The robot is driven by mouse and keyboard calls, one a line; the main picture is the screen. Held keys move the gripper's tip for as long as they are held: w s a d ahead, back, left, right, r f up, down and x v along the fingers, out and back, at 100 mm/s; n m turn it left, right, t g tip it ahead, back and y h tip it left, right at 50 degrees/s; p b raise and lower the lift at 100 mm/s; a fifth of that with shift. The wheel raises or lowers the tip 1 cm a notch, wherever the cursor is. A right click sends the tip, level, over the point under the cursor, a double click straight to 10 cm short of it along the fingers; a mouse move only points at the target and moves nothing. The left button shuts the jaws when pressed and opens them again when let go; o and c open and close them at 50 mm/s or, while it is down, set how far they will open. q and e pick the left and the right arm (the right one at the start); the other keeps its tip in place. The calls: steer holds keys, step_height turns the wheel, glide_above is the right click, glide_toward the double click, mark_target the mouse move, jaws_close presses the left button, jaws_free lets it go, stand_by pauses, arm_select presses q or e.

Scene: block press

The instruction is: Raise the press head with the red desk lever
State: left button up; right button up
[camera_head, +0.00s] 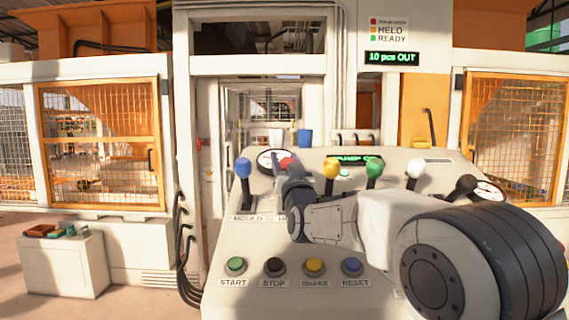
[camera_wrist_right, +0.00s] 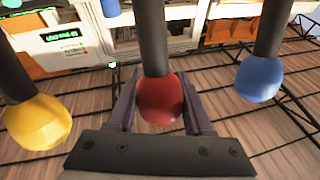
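The red desk lever's knob (camera_head: 286,163) shows above my right gripper (camera_head: 291,178) in the head view, and the gripper hides most of its stem. In the right wrist view the red knob (camera_wrist_right: 160,98) sits between the two fingers of my right gripper (camera_wrist_right: 160,90). The fingers lie close along both sides of the knob and appear shut on it. The dark stem runs from the knob to the top of that picture. The press opening (camera_head: 262,105) is behind the desk, and the press head is not clearly seen. My left gripper is not in view.
The desk (camera_head: 325,155) also bears a blue lever (camera_head: 243,170) left of the red one, and yellow (camera_head: 331,170), green (camera_head: 374,170) and white (camera_head: 416,169) levers to its right. START (camera_head: 236,265), STOP, SHAKE and RESET buttons line the front. A sign reads "10 pcs OUT" (camera_head: 392,58).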

steer(key=o, duration=0.4)
steer(key=shift+s, duration=0.1)
steer(key=shift+s+f, duration=0.2)
steer(key=shift+s, duration=0.1)
steer(key=b+v, duration=0.4)
steer(key=v, duration=0.5)
steer(key=shift+s, duration=0.35)
steer(key=shift+d, duration=0.1)
